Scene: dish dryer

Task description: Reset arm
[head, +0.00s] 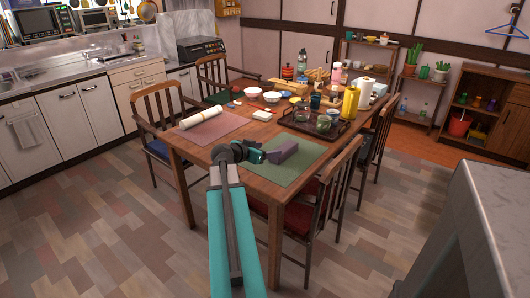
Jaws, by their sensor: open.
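My arm reaches up from the bottom of the head view toward the near end of the wooden dining table (263,190). My gripper (290,150) is at the end of the arm, over the green placemat (292,172), and points to the right. It is open and nothing shows held in it. Its fingers are small and dark, and I cannot tell its exact height above the mat.
A pink placemat (230,128) with a rolled white item (202,118) lies left of my gripper. A dark tray (329,129), bowls (272,97) and a yellow bottle (350,102) crowd the table behind. Chairs (158,125) surround it. A grey counter (490,225) stands at the right.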

